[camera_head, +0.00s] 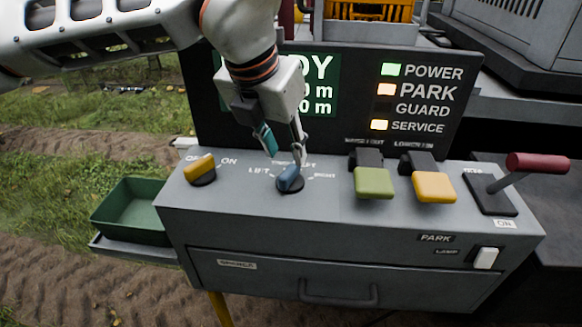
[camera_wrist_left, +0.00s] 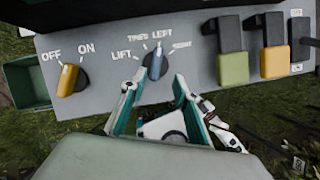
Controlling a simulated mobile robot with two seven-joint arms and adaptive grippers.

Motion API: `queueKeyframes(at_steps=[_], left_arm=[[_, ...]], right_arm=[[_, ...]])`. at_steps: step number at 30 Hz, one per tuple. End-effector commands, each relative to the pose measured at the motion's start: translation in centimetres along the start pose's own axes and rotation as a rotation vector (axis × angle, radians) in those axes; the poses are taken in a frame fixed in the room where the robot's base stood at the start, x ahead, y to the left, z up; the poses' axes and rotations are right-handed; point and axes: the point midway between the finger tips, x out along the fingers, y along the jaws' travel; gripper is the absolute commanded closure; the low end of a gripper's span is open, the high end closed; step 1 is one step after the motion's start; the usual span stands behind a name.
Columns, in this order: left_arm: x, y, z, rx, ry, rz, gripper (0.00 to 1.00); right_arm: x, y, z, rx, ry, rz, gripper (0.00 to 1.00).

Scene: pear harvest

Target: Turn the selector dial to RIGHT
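The selector dial (camera_head: 290,178) is a blue knob on a dark round base on the grey console top, with LIFT, a partly blurred word, LEFT and RIGHT printed around it. In the left wrist view the dial (camera_wrist_left: 156,64) has its pointer end upward, toward the LEFT lettering, with RIGHT to its right. My left gripper (camera_head: 285,156) hangs just above and behind the dial, fingers apart. In the left wrist view its fingertips (camera_wrist_left: 155,84) lie either side of the dial's near edge; I cannot tell whether they touch it. My right gripper is not in view.
A yellow OFF/ON knob (camera_head: 200,169) sits left of the dial. Green (camera_head: 374,182) and yellow (camera_head: 433,186) levers and a red-handled lever (camera_head: 538,163) stand to the right. A display panel (camera_head: 430,130) rises behind. A green tray (camera_head: 130,208) is at the left, and a drawer (camera_head: 340,280) is below.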

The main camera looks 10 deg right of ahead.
Motion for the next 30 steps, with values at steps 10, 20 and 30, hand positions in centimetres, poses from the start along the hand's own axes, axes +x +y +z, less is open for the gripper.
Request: queueKeyframes(at_steps=[10, 20, 30], left_arm=[[3.3, 0.7, 0.2, -0.007, -0.002, 0.021, 0.69], [7.2, 0.7, 0.2, -0.007, -0.004, 0.020, 0.69], [7.6, 0.7, 0.2, -0.006, -0.005, 0.020, 0.69]], right_arm=[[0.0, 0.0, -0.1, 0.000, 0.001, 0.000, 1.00], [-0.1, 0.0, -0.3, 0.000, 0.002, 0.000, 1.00], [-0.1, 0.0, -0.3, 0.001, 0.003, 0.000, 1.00]])
